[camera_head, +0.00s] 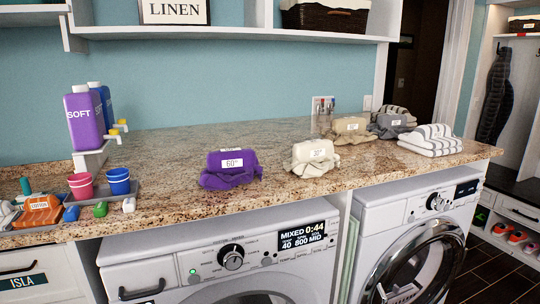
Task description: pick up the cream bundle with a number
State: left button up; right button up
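A cream bundle (304,166) sits near the middle of the granite counter (270,194), toward its front edge. It is a rolled cloth with a loose fold at its base and a white tag whose marking is too small to read surely. A purple bundle (231,176) tagged 60° sits to its left. A beige-tan bundle (346,138) with a pale tag sits behind it to the right. A grey bundle (386,130) with a small tag sits farther right. Neither of my grippers shows in this view.
Purple and blue bottles (84,121) stand on a white stand at the left, near red and blue cups (118,182). A folded striped towel (431,139) lies at the right. Two front-loading machines (230,262) are below the counter.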

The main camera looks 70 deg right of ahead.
aim_at(309, 159)
jog(key=l+u, duration=0.3)
jog(key=l, duration=0.45)
jog(key=l+z, duration=0.1)
jog(key=z, duration=0.3)
jog(key=i+z, duration=0.1)
jog(key=z, duration=0.25)
jog(key=i+l+z, duration=0.1)
jog(key=z, duration=0.3)
